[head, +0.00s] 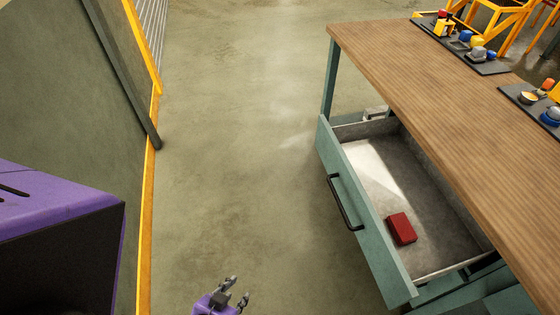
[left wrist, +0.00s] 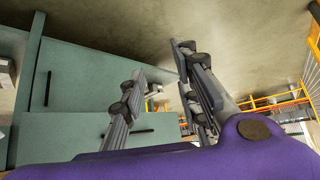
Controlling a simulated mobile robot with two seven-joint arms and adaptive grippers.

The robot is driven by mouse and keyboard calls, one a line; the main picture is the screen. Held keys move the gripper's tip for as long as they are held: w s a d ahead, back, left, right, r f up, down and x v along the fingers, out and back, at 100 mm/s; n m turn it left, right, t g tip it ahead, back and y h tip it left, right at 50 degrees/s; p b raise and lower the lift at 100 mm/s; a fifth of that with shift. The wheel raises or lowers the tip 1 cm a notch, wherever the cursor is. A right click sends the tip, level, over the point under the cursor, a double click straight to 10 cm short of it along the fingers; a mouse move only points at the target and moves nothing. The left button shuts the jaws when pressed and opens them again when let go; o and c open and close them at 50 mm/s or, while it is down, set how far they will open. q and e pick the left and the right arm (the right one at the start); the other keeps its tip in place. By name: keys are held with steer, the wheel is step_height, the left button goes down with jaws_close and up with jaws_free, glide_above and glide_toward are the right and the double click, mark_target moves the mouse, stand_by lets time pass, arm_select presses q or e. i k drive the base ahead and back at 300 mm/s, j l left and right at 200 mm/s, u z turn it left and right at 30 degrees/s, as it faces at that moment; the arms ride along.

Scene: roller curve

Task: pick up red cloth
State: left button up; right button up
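The red cloth (head: 401,229) is a small folded block lying on the floor of the open grey-lined drawer (head: 367,179), near the drawer's front. My left gripper (head: 236,290) is at the bottom of the head view, over the floor, to the left of the drawer and apart from it. Its fingers are spread with nothing between them. In the left wrist view the gripper (left wrist: 158,80) also shows with its fingers apart; the cloth does not show there. My right gripper is not in view.
The drawer front (head: 362,220) is teal with a black handle (head: 344,203). A wooden tabletop (head: 450,100) overhangs the drawer's right side. Dark trays (head: 490,68) with small parts stand on it. Bare floor (head: 240,150) lies left of the drawer, bounded by a yellow-edged panel (head: 147,220).

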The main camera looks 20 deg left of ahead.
mark_target(401, 229)
steer(key=i, duration=0.2)
steer(key=z, duration=1.45)
steer(key=l, duration=0.6)
steer(key=k+l, duration=0.15)
steer(key=l, duration=0.5)
